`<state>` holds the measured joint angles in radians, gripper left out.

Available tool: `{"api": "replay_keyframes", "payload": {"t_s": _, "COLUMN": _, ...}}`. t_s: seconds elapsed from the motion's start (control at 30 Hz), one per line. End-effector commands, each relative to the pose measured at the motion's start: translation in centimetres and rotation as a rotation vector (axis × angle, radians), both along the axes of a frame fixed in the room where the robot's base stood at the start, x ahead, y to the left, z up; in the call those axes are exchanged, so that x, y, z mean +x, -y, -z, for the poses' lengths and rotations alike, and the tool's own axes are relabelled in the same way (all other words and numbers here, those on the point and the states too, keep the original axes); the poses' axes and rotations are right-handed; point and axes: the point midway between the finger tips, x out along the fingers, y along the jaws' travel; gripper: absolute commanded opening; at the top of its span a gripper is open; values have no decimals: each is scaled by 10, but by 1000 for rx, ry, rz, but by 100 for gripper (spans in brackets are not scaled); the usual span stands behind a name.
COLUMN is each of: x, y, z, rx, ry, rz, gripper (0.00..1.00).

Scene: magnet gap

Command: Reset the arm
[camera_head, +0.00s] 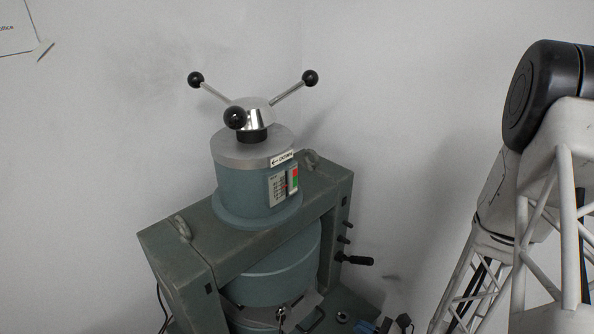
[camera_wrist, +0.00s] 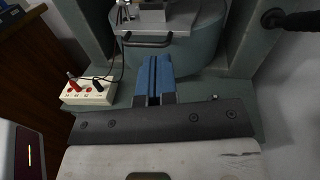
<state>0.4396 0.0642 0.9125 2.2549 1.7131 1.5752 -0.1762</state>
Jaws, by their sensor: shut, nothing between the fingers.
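My gripper (camera_wrist: 155,62) shows in the wrist view as two blue fingers pressed together, with nothing between them. The fingers point at the lower cylinder of the magnet (camera_wrist: 178,45), below a plate with a metal handle. They seem apart from it, though the exact gap is hard to tell. In the head view the magnet (camera_head: 255,178) is a grey-green frame with a cylinder and a three-armed knob (camera_head: 252,113) on top. My white arm stands at the right of that view. A small blue piece at the bottom edge may be my fingers.
A white box with red and black plugs (camera_wrist: 88,92) sits left of my fingers, with cables. A black crank handle (camera_head: 355,260) sticks out from the frame's right side. A grey wall stands behind. Open space lies between the frame and my arm's upper links.

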Motion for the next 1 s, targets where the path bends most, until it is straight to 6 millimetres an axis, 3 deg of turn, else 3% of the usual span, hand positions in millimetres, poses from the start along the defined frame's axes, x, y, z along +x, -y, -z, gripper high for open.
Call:
{"api": "replay_keyframes", "payload": {"t_s": 0.27, "x": -3, "y": -27, "z": -64, "rx": -157, "ry": 116, "rz": -327, "gripper": 0}}
{"api": "replay_keyframes", "payload": {"t_s": 0.5, "x": -19, "y": -41, "z": -111, "rx": -341, "ry": 218, "rz": -596, "gripper": 0}}
{"api": "replay_keyframes", "payload": {"t_s": 1.0, "x": -58, "y": -38, "z": -197, "rx": -845, "ry": 459, "rz": -1057, "gripper": 0}}
